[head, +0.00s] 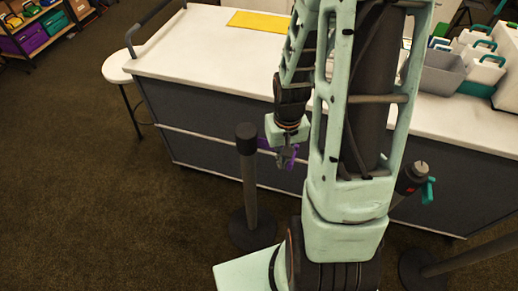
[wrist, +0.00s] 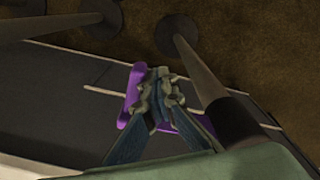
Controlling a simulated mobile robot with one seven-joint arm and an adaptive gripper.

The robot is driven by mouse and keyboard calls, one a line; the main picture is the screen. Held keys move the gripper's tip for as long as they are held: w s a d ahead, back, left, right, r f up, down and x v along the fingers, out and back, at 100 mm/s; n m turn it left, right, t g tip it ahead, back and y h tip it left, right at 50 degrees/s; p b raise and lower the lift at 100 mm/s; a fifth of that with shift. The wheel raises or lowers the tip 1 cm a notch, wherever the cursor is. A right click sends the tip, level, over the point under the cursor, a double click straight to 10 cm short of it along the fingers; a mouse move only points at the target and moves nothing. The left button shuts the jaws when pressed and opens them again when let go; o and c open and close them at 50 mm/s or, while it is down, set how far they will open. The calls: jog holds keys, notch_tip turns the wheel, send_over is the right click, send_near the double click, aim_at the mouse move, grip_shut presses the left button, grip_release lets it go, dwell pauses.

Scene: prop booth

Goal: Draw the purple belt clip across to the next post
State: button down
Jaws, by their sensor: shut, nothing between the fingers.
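The purple belt clip (head: 293,157) shows at my gripper (head: 284,159) in the head view. In the wrist view the purple clip (wrist: 134,84) lies behind and beside the fingers of my gripper (wrist: 160,88), which are shut with nothing between them. More purple shows to the right of the fingers; the fingers hide the middle part. A dark post (head: 249,185) stands just left of my gripper, and its black head (wrist: 231,116) is close on the right in the wrist view. Another post (head: 412,178) with a teal clip (head: 429,190) stands to the right, partly behind my arm.
A long counter (head: 200,55) with a white top and grey front stands close behind the posts. On it are a yellow mat (head: 260,23) and a grey bin (head: 441,74). A white stool (head: 117,67) is at its left end. Carpet at the left is clear.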

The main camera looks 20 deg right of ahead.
jog(key=s+d+p, duration=0.2)
jog(key=s+d, duration=0.6)
jog(key=d, duration=0.3)
jog(key=s+d+p, duration=0.3)
jog(key=s+d, duration=0.4)
jog(key=d, duration=0.4)
jog(key=shift+s, duration=0.4)
dwell(0.6)
notch_tip(320, 180, up, 8)
jog(key=p, duration=0.7)
jog(key=shift+a, duration=0.1)
dwell(0.5)
